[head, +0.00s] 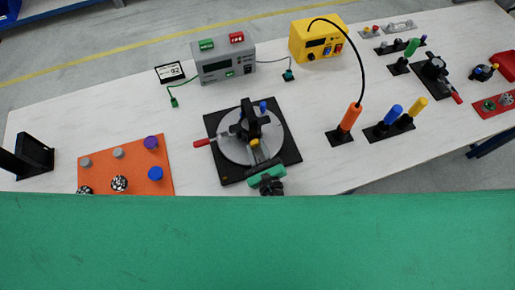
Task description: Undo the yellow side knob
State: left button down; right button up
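The yellow side knob (254,143) shows as a small yellow spot on the near side of a black clamp fixture (248,122). The fixture stands on a grey round plate (233,149) set on a black square base (291,153). A red-handled lever (203,142) sticks out to the left. My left gripper is not in view.
An orange board (128,173) with pegs lies left, near a black bracket (38,153). A grey meter (223,68) and yellow box (318,44) stand behind. Coloured handles, including an orange one (350,118), stand right.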

jog(key=o, duration=0.4)
jog(key=shift+s, duration=0.1)
jog(key=b+v, duration=0.4)
jog(key=v, duration=0.8)
jog(key=shift+s+d+f, duration=0.1)
jog(key=shift+s, duration=0.2)
jog(key=shift+s+d, duration=0.15)
jog(key=shift+s, duration=0.35)
